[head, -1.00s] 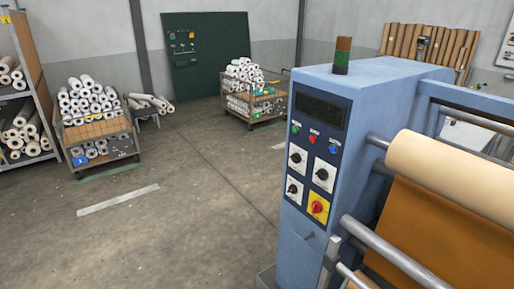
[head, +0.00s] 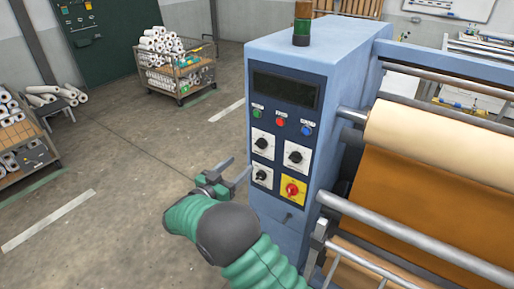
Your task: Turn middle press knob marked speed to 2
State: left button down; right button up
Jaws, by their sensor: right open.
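The blue press (head: 300,50) carries a dark control panel with black knobs on white plates: an upper left knob (head: 262,143), an upper right knob (head: 295,157) and a lower left knob (head: 261,175). Their labels and settings are too small to read, so I cannot tell which is marked speed. My right gripper (head: 240,167) is open and empty, just left of the panel at the height of the knobs. Its fingers point toward the panel; I cannot tell its exact distance from it. My left gripper is not in view.
A red knob on a yellow plate (head: 291,190) sits at the panel's lower right. Small green, red and blue buttons (head: 281,122) line up under the dark display (head: 285,90). Rollers with a cream roll (head: 430,135) lie right of the panel.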

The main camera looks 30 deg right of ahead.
aim_at(261, 145)
jog(key=x, duration=0.7)
jog(key=p+x, duration=0.1)
jog(key=x, duration=0.3)
jog(key=shift+w+f, duration=0.1)
jog(key=shift+w, duration=0.3)
jog(key=shift+d, duration=0.2)
jog(key=c, duration=0.3)
jog(key=shift+a, duration=0.1)
grip_shut()
